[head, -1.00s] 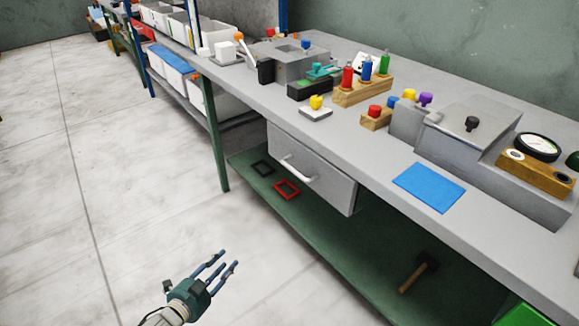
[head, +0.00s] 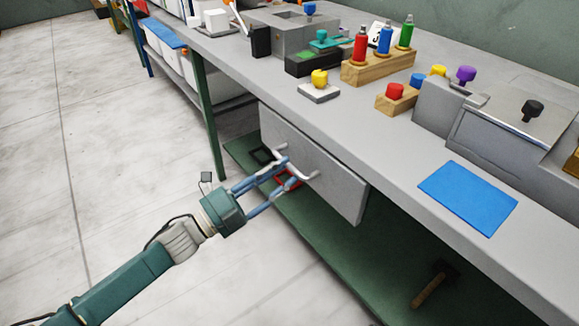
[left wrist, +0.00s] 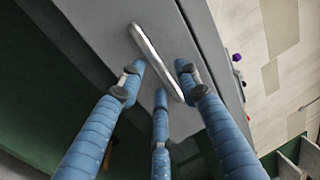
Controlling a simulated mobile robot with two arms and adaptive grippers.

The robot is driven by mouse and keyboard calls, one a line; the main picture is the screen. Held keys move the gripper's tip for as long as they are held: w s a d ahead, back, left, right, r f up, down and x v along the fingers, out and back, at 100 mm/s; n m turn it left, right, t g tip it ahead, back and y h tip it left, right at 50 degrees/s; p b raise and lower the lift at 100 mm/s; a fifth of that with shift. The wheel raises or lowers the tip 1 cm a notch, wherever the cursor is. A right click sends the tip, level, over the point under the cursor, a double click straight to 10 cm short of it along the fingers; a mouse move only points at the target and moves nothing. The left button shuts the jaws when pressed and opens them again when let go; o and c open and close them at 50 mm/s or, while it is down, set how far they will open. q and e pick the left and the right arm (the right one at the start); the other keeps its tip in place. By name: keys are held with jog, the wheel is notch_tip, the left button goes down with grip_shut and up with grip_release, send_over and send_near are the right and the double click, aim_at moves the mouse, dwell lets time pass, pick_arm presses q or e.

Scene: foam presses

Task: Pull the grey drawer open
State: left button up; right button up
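The grey drawer (head: 335,180) hangs under the front of the workbench and looks closed. Its light bar handle (head: 307,177) crosses the drawer front. In the left wrist view, the handle (left wrist: 152,53) runs diagonally on the grey front. My left gripper (head: 289,167) is at the handle with its blue fingers spread. In the left wrist view, the fingers (left wrist: 161,72) lie on both sides of the handle, apart from each other. Whether they touch it I cannot tell. My right gripper is not in view.
The bench top (head: 385,165) holds a yellow knob block, bottles in a wooden rack and a blue mat (head: 468,198). Below, a green shelf (head: 350,265) carries a red frame (head: 287,181) and a hammer (head: 433,285). The floor (head: 110,150) at left is clear.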

pick_arm(q)
jog(key=shift+x, duration=1.45)
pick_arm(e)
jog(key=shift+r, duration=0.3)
pick_arm(q)
grip_shut()
jog(key=shift+s+a, duration=0.1)
jog(key=shift+a, duration=0.05)
